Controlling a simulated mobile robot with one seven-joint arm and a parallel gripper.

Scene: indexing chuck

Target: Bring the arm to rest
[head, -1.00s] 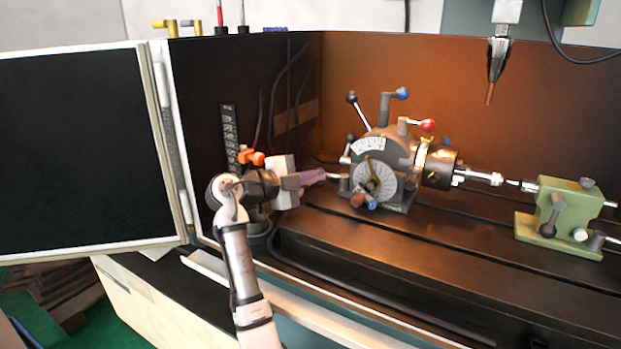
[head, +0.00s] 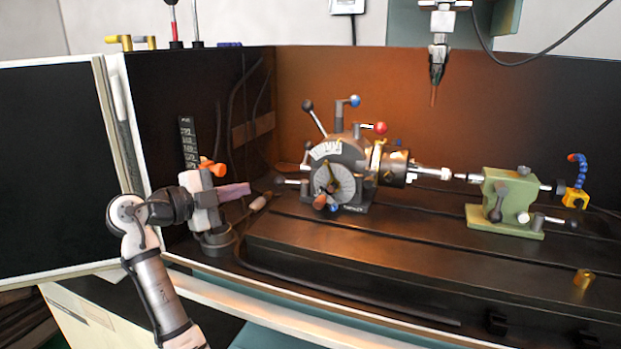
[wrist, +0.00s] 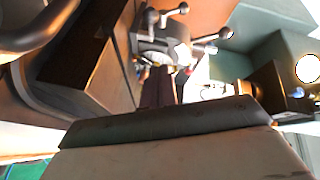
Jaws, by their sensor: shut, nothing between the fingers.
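My gripper (head: 236,192) is at the left of the machine bed in the head view, at the end of my arm, with its purple-grey fingers pointing right. The fingers are together and hold nothing. They are to the left of the indexing chuck (head: 340,172), with a gap between. In the wrist view, the fingers (wrist: 158,88) point away from the camera toward the indexing chuck (wrist: 160,32). My gripper body fills the lower part of that view.
A green tailstock (head: 503,197) stands right of the chuck. A spindle tool (head: 437,65) hangs above. A brass cylinder (head: 584,279) sits on the bed (head: 380,270) at the right. An open black door panel (head: 50,170) is at the left. The front of the bed is largely clear.

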